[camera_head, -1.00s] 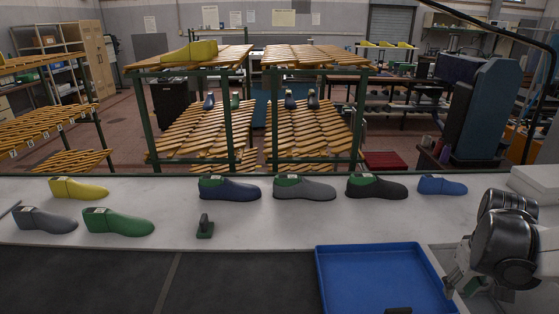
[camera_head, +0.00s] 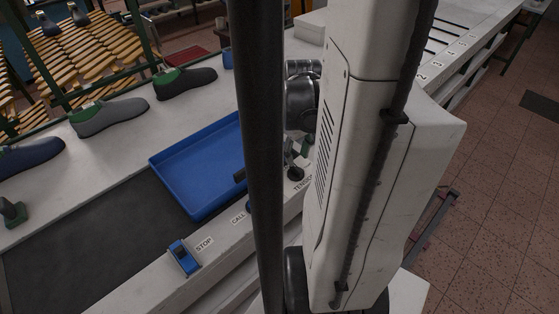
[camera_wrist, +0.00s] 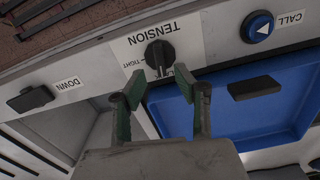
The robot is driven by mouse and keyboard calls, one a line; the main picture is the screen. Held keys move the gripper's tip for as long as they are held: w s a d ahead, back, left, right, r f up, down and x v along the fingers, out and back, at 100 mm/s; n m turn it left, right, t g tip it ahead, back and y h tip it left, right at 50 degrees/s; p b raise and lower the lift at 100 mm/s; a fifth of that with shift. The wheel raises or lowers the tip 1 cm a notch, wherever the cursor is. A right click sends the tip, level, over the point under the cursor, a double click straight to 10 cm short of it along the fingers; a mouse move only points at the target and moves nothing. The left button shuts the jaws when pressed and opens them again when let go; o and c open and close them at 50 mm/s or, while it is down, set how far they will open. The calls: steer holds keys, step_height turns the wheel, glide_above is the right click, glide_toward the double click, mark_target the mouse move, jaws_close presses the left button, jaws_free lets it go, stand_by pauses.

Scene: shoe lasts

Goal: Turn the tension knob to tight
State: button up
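The black tension knob (camera_wrist: 159,54) sits on the white panel below the word TENSION in the wrist view. The word TIGHT is printed to its lower left; I cannot tell exactly where the knob points. In the head view the knob (camera_head: 295,174) shows small beside the TENSION label, with my gripper (camera_head: 294,154) close by, partly hidden by my arm.
A blue CALL button (camera_wrist: 260,25) lies right of the knob and a dark DOWN control (camera_wrist: 30,98) left. A blue tray (camera_head: 172,182) holds a dark block. A blue STOP control (camera_head: 183,257) is on the front edge. Shoe lasts (camera_head: 108,117) stand on the bench behind.

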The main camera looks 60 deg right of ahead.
mark_target(296, 168)
steer(key=shift+f+b, duration=1.7)
steer(key=shift+f, duration=1)
jaws_close()
